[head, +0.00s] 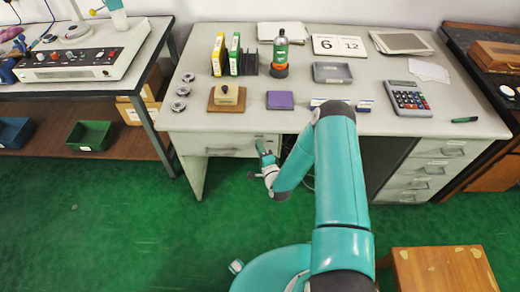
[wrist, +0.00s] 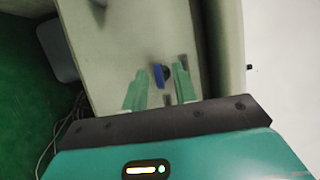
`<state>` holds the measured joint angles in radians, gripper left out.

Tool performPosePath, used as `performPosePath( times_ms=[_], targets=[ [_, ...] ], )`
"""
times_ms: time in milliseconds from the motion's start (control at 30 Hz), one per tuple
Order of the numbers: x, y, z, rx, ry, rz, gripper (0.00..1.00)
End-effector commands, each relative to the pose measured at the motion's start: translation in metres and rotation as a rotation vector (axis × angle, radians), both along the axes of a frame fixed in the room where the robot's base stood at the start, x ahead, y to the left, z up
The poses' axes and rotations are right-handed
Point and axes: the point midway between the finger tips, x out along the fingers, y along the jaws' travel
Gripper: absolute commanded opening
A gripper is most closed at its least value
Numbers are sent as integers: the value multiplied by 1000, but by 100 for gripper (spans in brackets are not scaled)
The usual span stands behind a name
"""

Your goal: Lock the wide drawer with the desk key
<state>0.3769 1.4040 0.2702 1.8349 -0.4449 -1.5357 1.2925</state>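The wide drawer (head: 238,143) is in the desk's front, left of the knee space, and looks closed. Its pale front (wrist: 125,75) fills the middle of the wrist view. My gripper (head: 262,150) is close in front of this drawer, right of its handle (head: 221,151). In the wrist view my gripper (wrist: 160,70) shows two green fingers apart. A small blue piece, probably the desk key's head (wrist: 158,76), lies in the gap with space at its sides. A dark round spot, probably the lock (wrist: 167,72), is just behind it. The key's shaft is hidden.
The desk top (head: 190,118) holds a stamp (head: 228,94), purple pad (head: 280,100), calculator (head: 407,98) and bottle (head: 280,54). A wooden stool (head: 440,268) stands front right. A side bench (head: 90,88) stands left. Green floor is clear front left.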

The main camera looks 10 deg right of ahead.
Motion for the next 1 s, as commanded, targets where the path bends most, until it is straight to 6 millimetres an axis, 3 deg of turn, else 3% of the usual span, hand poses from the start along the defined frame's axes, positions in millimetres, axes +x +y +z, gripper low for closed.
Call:
performPosePath(
  times_ms=[133,267,300,667,1000],
  targets=[
    [0,0,0,0,0,0,28],
    [0,0,0,0,0,0,3],
    [0,0,0,0,0,0,0],
    [-1,0,0,-24,6,0,0],
    [0,0,2,-192,51,1,0]
  ],
)
